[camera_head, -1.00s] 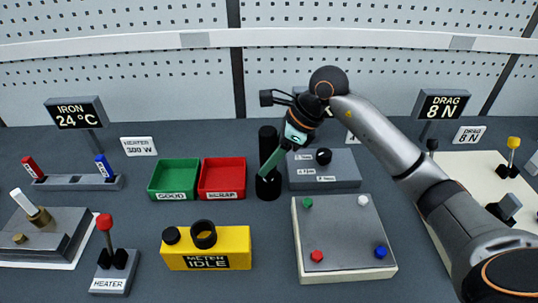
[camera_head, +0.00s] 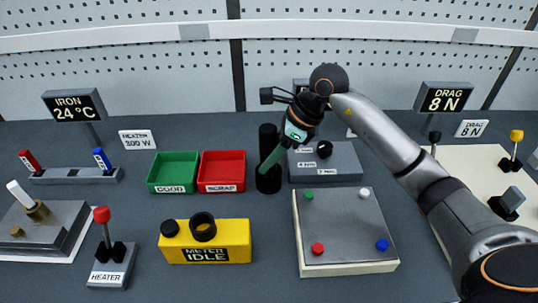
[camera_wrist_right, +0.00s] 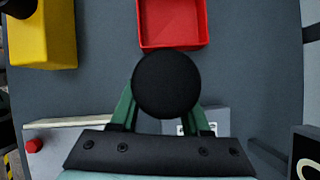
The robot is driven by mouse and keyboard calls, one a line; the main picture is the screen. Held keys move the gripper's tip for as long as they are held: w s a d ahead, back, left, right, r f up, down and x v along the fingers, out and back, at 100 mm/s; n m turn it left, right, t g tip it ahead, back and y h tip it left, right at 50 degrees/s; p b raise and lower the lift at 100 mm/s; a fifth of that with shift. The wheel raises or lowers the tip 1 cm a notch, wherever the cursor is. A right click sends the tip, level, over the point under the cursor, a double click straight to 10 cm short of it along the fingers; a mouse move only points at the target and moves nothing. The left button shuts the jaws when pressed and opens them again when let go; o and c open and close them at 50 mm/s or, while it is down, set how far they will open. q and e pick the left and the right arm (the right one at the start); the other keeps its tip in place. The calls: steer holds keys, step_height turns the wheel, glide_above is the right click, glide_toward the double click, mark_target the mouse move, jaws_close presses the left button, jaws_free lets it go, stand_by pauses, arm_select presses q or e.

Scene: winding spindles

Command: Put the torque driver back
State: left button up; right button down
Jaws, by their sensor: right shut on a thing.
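The torque driver (camera_head: 268,138) is an upright black cylinder at the middle of the bench. It stands in or just over a wider black holder (camera_head: 268,182). The green fingers of my right gripper (camera_head: 272,163) reach down to it from the upper right and are shut on it. In the right wrist view the driver's round black top (camera_wrist_right: 167,85) lies between the two green fingers (camera_wrist_right: 166,112). The fingers and the driver hide part of the holder, and I cannot tell how deep the driver sits. My left gripper is not in view.
A red scrap tray (camera_head: 222,188) and a green good tray (camera_head: 173,188) stand left of the holder. A grey box with a black knob (camera_head: 345,172) is close on its right. A yellow meter (camera_head: 230,240) and a panel with coloured knobs (camera_head: 345,225) stand in front.

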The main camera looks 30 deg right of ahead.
steer(key=shift+c, duration=1.5)
jaws_free()
steer(key=shift+f, duration=0.1)
steer(key=v, duration=1.2)
steer(key=shift+r, duration=0.25)
steer(key=shift+s+d, duration=0.1)
steer(key=shift+s, duration=0.1)
